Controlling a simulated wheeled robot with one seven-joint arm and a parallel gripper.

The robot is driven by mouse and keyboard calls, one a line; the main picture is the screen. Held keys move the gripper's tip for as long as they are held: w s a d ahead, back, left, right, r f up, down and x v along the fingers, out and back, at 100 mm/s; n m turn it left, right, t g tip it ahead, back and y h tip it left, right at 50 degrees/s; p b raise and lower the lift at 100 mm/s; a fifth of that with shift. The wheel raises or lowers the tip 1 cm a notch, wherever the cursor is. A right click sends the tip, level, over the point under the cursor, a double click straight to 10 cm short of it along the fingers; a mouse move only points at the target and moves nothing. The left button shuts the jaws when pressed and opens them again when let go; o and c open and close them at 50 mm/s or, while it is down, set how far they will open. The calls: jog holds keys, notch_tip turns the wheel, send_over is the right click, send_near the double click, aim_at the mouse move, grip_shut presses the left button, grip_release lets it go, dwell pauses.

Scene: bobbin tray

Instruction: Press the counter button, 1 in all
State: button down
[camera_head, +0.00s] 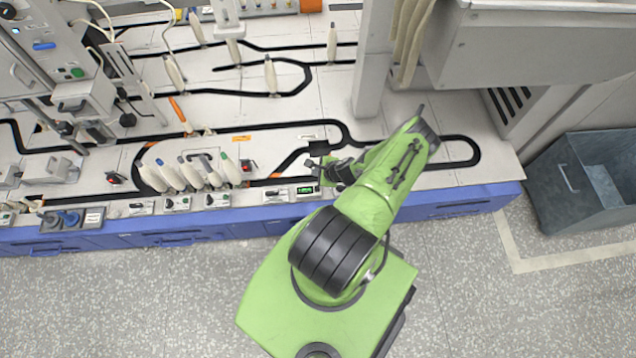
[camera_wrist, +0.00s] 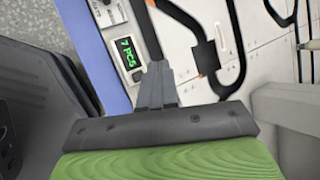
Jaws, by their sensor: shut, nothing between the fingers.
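The counter (camera_head: 305,190) is a small dark box with lit green characters on the bench's front strip. In the wrist view the counter display (camera_wrist: 124,52) seems to read "7 PCS". A small white panel (camera_head: 277,195) with a dark control sits directly left of it; this panel (camera_wrist: 107,12) is partly cut off in the wrist view. I cannot tell for sure which part is the counter button. My gripper (camera_head: 313,164) is shut and empty, just behind the counter in the head view. In the wrist view its fingertips (camera_wrist: 157,66) are beside the display, apparently above the bench.
Several bobbins (camera_head: 185,175) stand in a group left of my gripper. A red button (camera_head: 247,165) lies between them and the gripper. Black track lines run over the white bench. A grey post (camera_head: 372,60) stands behind my arm, and a grey bin (camera_head: 590,180) at right.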

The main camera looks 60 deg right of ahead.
aim_at(318, 189)
notch_tip(318, 189, down, 9)
jog(key=b, duration=0.8)
dwell(1.6)
jog(key=shift+f, duration=0.35)
jog(key=shift+f, duration=0.45)
dwell(0.6)
jog(key=shift+r+p, duration=0.65)
jog(key=shift+r, duration=0.25)
